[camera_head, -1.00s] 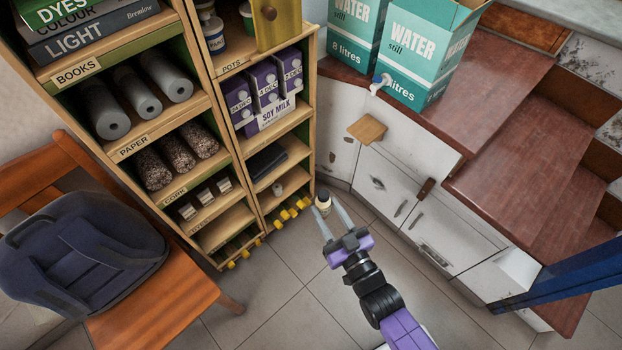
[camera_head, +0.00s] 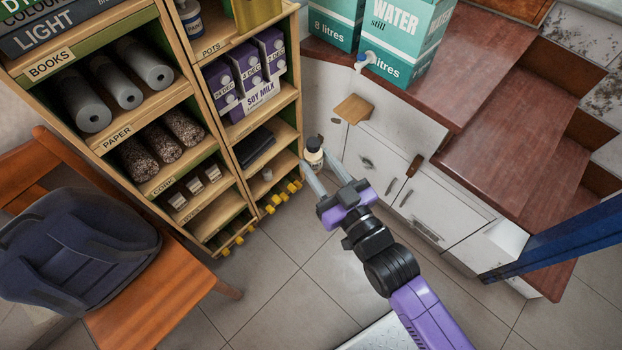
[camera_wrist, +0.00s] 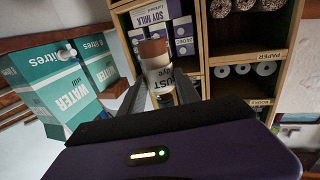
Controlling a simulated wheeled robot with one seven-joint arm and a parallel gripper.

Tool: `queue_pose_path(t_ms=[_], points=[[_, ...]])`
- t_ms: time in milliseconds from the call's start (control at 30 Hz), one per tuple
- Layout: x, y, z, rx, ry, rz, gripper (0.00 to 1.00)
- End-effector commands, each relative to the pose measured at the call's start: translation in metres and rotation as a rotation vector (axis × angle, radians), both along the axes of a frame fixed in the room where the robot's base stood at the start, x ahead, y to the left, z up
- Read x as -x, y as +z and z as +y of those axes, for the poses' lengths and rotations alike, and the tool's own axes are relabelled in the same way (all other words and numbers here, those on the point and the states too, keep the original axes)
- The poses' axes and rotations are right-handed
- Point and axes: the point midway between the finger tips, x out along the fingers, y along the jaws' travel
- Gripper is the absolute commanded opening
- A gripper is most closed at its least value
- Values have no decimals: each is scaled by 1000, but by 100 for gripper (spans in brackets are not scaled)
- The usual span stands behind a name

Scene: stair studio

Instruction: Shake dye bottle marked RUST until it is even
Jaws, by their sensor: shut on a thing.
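The dye bottle (camera_head: 314,154) is small, with a dark cap and a pale label. In the wrist view the bottle (camera_wrist: 157,68) shows a brown top, and its label reads "UST" and "dye", with the first letter hidden. My gripper (camera_head: 325,171) is shut on the bottle, with one finger on each side. The bottle is held in the air in front of the shelf unit and the white drawers. The wrist view also shows the two fingers of my gripper (camera_wrist: 160,88) around the bottle. Whether the dye inside is even cannot be seen.
A wooden shelf unit (camera_head: 205,60) with paper rolls, cork rolls and soy milk cartons stands at the left. White drawers (camera_head: 430,205) under red-brown stairs (camera_head: 505,140) are at the right, with water boxes (camera_head: 400,40) above. A chair (camera_head: 150,300) holds a dark blue bag. Tiled floor is clear below.

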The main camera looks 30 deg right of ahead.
Motion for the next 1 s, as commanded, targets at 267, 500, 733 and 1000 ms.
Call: queue_pose_path(t_ms=[267, 500, 733, 1000], points=[[0, -75, 0, 0, 1, 5, 0], [-1, -127, 0, 0, 1, 3, 0], [0, -100, 0, 0, 0, -4, 0], [0, -35, 0, 0, 0, -4, 0]])
